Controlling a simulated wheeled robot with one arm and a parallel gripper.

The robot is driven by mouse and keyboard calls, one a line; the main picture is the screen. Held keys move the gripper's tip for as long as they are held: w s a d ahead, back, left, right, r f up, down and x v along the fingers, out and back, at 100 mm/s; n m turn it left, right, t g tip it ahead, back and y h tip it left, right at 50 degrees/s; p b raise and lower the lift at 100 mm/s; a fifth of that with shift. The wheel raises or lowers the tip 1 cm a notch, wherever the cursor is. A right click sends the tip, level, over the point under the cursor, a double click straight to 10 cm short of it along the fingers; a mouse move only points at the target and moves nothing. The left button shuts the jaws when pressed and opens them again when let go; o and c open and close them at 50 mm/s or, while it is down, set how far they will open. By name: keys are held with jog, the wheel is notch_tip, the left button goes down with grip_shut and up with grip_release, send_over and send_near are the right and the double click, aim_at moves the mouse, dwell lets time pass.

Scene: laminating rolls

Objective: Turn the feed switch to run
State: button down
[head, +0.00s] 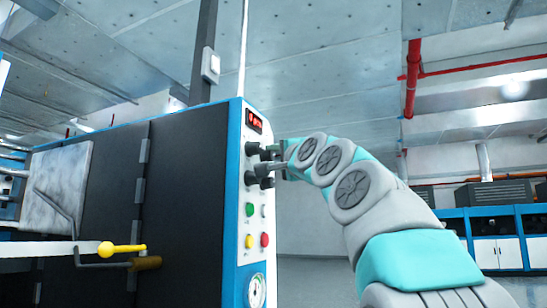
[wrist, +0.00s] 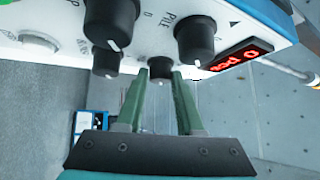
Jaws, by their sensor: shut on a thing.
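The control panel (head: 251,220) is a white strip with a blue edge on the machine's right end. Several black rotary knobs with white pointer marks stick out of it. In the wrist view, my gripper (wrist: 161,74) has its two green fingers closed around a small black knob (wrist: 161,67), which lies between larger black knobs, one at left (wrist: 112,20) and one at right (wrist: 195,40). In the head view, my gripper (head: 277,160) reaches the upper knobs from the right. The printed labels are mostly cut off or hidden, so I cannot tell which knob is the feed switch.
A red lit display (head: 254,121) sits above the knobs. Green (head: 249,209), yellow (head: 248,241) and red (head: 264,240) buttons and a round gauge (head: 257,290) are below. Open floor lies right of the machine.

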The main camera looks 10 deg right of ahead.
jog(key=c, duration=0.5)
grip_release()
jog(key=shift+c, duration=0.2)
jog(key=b+v, duration=0.2)
jog(key=v, duration=0.5)
jog(key=shift+s, duration=0.35)
jog(key=shift+d+f, duration=0.1)
